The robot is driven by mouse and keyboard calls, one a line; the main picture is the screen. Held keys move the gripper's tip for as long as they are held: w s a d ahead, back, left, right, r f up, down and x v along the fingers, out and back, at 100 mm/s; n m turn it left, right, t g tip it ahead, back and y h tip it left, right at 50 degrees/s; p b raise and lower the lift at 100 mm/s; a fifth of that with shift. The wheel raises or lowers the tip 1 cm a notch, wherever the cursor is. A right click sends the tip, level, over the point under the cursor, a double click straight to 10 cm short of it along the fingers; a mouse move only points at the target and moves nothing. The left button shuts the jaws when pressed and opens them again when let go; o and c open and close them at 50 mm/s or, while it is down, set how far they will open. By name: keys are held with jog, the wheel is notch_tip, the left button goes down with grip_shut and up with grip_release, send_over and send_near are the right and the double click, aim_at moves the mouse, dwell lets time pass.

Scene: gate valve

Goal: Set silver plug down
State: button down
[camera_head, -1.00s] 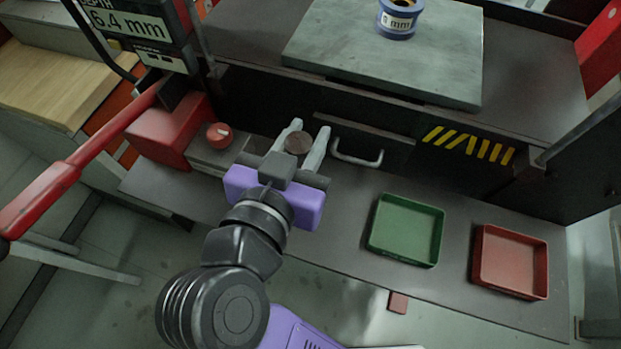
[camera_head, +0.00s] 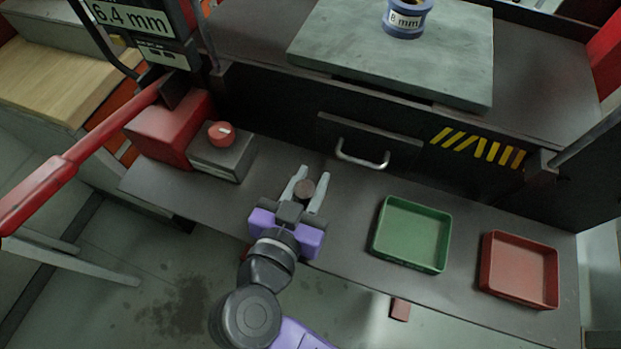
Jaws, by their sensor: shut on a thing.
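My gripper (camera_head: 306,192) is over the dark front shelf, left of the green tray. Its two pale fingers are shut on a small round plug (camera_head: 304,188), whose top looks dark brown-grey rather than bright silver. The plug sits between the fingertips. I cannot tell whether its underside touches the shelf (camera_head: 345,212) or hangs just above it.
A green tray (camera_head: 376,238) and a red tray (camera_head: 485,272) stand on the shelf to the right. A grey box with a red knob (camera_head: 221,134) is to the left. A drawer handle (camera_head: 362,160) juts out behind. A blue ring labelled 8 mm (camera_head: 407,20) sits on the upper plate.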

jog(key=c, duration=1.1)
grip_release()
jog(key=shift+f, duration=0.1)
jog(key=shift+s+a+r, duration=0.15)
jog(key=shift+s+r, duration=0.05)
jog(key=shift+s, duration=0.1)
jog(key=v, duration=1.1)
jog(key=shift+s, duration=0.1)
